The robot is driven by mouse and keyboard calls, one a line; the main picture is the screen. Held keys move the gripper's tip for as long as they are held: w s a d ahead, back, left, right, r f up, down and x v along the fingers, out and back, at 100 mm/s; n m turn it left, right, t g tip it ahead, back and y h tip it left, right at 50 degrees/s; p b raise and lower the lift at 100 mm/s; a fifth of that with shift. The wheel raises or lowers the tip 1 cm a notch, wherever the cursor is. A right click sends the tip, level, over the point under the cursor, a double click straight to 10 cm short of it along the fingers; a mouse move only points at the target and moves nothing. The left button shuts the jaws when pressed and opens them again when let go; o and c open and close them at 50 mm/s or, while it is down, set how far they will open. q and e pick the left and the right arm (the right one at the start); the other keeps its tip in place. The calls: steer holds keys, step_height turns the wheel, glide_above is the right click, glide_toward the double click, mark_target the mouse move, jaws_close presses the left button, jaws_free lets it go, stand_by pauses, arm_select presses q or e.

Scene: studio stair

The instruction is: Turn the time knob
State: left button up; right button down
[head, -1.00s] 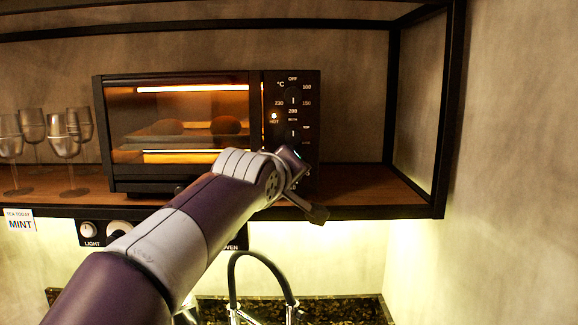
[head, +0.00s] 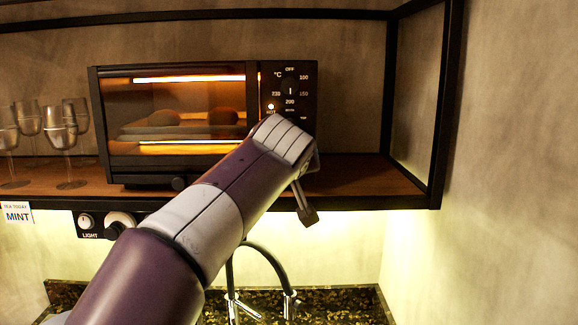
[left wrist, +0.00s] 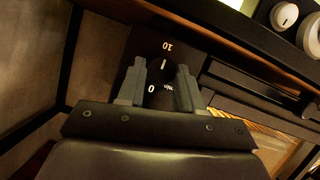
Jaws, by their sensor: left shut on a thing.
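The black toaster oven (head: 175,175) stands on the shelf, with a dark control panel at its right side. In the head view my left arm covers the panel's lower part, and the time knob and my left fingers are hidden. In the left wrist view my left gripper (left wrist: 160,88) is shut on the dark time knob (left wrist: 162,72), one finger on each side. A white pointer line shows between the fingertips, near the marks "10", "min" and "0". The knob's outline is hard to make out. My right gripper is not in view.
The oven is lit, with two round items inside. Several glasses (head: 60,130) stand left on the shelf (head: 375,180). A faucet (head: 262,258) is below.

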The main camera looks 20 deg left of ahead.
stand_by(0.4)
arm_select(q)
steer(key=o, duration=1)
steer(key=shift+o, duration=0.2)
steer(key=p+v, duration=0.1)
steer(key=v, duration=1.1)
steer(key=shift+s, duration=0.25)
steer(key=shift+d+r, duration=0.1)
steer(key=shift+d, duration=0.05)
